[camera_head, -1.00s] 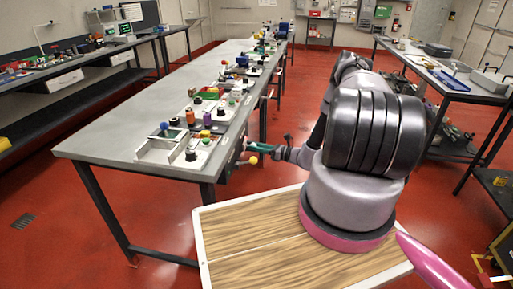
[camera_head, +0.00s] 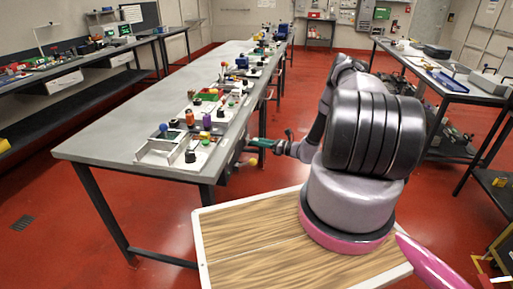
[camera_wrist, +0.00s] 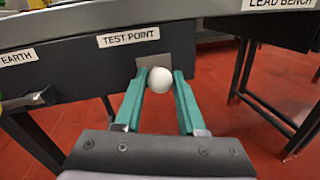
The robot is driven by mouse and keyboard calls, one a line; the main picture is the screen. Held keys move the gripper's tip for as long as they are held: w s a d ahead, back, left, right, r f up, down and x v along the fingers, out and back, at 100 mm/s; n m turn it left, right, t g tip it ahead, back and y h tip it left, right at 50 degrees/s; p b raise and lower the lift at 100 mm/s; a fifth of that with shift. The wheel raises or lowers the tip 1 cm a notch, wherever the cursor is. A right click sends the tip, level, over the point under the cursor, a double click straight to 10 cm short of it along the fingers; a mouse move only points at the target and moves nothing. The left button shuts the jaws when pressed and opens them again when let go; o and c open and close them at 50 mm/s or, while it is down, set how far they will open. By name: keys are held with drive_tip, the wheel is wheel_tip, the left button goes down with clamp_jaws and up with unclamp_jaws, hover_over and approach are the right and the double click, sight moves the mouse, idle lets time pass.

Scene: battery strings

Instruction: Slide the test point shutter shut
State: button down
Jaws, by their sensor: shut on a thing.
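The TEST POINT label (camera_wrist: 128,37) is on the dark panel under the bench edge in the wrist view. A white round knob (camera_wrist: 160,79) sits just below and right of it, in front of a grey shutter plate (camera_wrist: 146,62). My gripper (camera_wrist: 163,76) has its two green fingers on either side of the knob and is shut on it. The fingers and knob hide part of the plate. In the head view my gripper (camera_head: 254,143) reaches the bench's right side; the knob is too small to make out there.
An EARTH label (camera_wrist: 17,58) is left on the same panel, with a dark handle (camera_wrist: 30,101) below it. A yellow ball (camera_head: 252,162) sticks out near my gripper. The bench (camera_head: 130,125) carries several small parts along its right side.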

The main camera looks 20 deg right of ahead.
drive_tip(key=shift+w+d, duration=0.35)
drive_tip(key=shift+w, duration=0.1)
drive_tip(key=c, duration=0.5)
unclamp_jaws()
drive_tip(key=shift+w+d, duration=0.1)
drive_tip(key=v, duration=1)
drive_tip(key=shift+s+d, duration=0.15)
drive_tip(key=shift+s, duration=0.15)
